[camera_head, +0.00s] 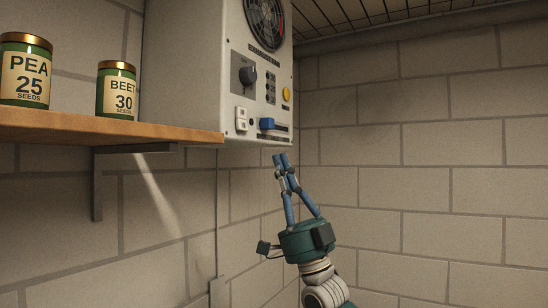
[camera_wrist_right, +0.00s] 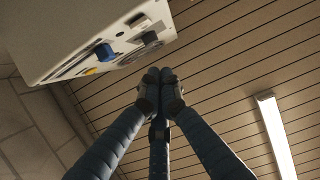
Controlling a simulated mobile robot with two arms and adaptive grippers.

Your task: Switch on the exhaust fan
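A white control box (camera_head: 200,65) is fixed to the wall, with a round dark fan grille (camera_head: 265,22) near its top. Its front carries a dark rotary knob (camera_head: 248,76), a yellow button (camera_head: 286,94), white switches (camera_head: 241,119) and a blue switch or slider (camera_head: 267,124) near the bottom edge. The blue part also shows in the right wrist view (camera_wrist_right: 104,51). My right gripper (camera_head: 280,159) points up just below the box, apart from it. Its fingertips are together and nothing shows between them; the right wrist view (camera_wrist_right: 160,76) agrees. My left gripper is out of view.
A wooden shelf (camera_head: 120,130) on a metal bracket juts out left of the box. The space before the brick wall (camera_head: 430,150) at the right is clear. A ceiling lamp (camera_wrist_right: 276,135) shows in the wrist view.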

